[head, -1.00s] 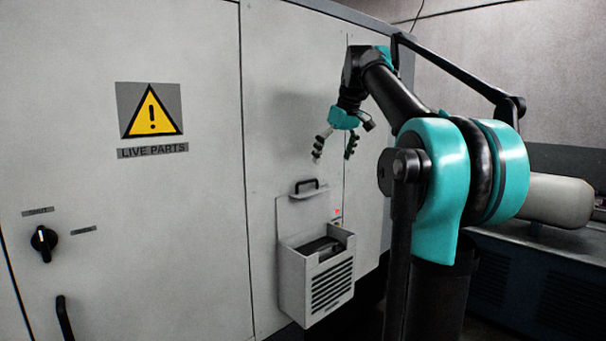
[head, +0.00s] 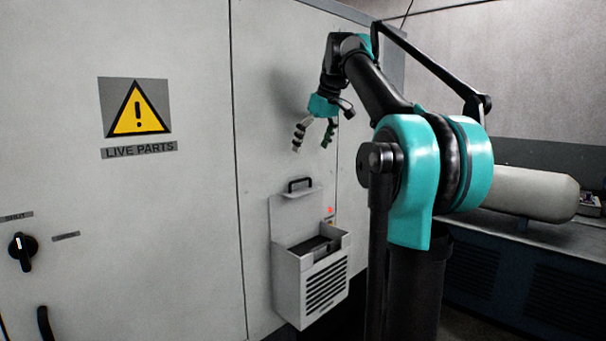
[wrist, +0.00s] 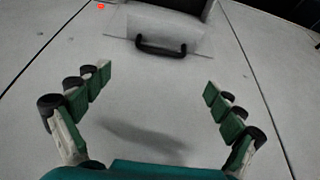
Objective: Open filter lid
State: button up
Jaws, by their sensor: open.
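A light grey filter box (head: 312,285) with a slotted front is mounted on the cabinet wall. Its lid (head: 288,215) stands upright against the wall, and the top of the box is open with a dark insert (head: 315,244) showing inside. A black handle (head: 300,184) sits at the lid's upper edge. The handle also shows in the wrist view (wrist: 160,48), beyond the fingertips. My gripper (head: 311,147) is open and empty, above the handle and apart from it. In the wrist view, the fingers (wrist: 157,78) are spread wide with bare wall between them.
A small red light (head: 330,210) is right of the lid. The cabinet at left carries a warning sign (head: 137,107), a rotary switch (head: 22,251) and a dark door handle (head: 45,324). A bench with a pale cylinder (head: 525,193) stands at right. The wall around my gripper is clear.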

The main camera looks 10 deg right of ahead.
aim_at(302, 179)
jog(key=x, duration=0.9)
jog(key=shift+f, duration=0.3)
jog(key=c, duration=1.6)
jog(key=shift+s, duration=0.1)
grip_shut()
jog(key=shift+d, duration=0.1)
